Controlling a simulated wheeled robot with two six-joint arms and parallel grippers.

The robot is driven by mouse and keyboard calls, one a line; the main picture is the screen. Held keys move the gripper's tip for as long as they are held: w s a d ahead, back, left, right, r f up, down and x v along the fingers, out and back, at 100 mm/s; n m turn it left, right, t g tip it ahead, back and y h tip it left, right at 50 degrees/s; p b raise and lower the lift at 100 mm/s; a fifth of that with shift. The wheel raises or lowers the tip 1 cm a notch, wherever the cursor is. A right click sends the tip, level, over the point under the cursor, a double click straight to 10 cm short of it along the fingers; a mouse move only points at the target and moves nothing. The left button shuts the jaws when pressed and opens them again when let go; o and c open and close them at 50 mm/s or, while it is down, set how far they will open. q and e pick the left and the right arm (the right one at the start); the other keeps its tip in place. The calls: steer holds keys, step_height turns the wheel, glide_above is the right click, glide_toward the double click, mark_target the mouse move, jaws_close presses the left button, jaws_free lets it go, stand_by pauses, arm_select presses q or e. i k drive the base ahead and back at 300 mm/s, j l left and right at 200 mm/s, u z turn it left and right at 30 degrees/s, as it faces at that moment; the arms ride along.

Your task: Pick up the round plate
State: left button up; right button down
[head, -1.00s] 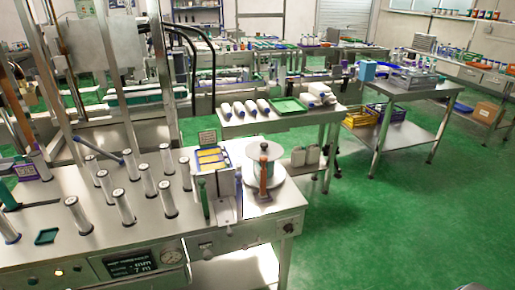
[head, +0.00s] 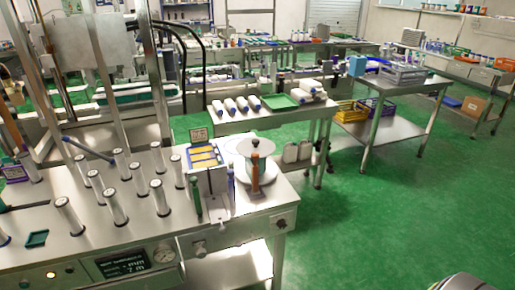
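Neither of my grippers can be made out in the head view. A dark rounded shape shows at the bottom right edge, too cut off to identify.
Several clear cylinders (head: 115,207) stand on the machine table (head: 150,228) left of the plate. A bench with white rolls and a green tray (head: 279,102) stands beyond. Green floor at right is clear.

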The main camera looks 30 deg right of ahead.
mark_target(265, 146)
steer(key=i+l+z, duration=0.15)
steer(key=l+z, duration=0.35)
steer(key=i+l+z, duration=0.25)
steer(key=z, duration=0.2)
steer(key=i+l+z, duration=0.3)
steer(key=z, duration=0.2)
steer(key=i+l+z, duration=0.55)
steer(key=z, duration=0.2)
steer(key=i+l+z, duration=0.1)
steer(key=i+z, duration=0.25)
steer(key=i+u, duration=0.45)
steer(key=i+l+u, duration=0.25)
steer(key=i+u, duration=0.4)
steer(key=u, duration=0.25)
steer(key=i+u, duration=0.25)
steer(key=u, duration=0.2)
steer(key=i+u, duration=0.2)
steer(key=u, duration=0.25)
steer(key=i+l+u, duration=0.15)
steer(key=u, duration=0.3)
steer(key=l, duration=0.1)
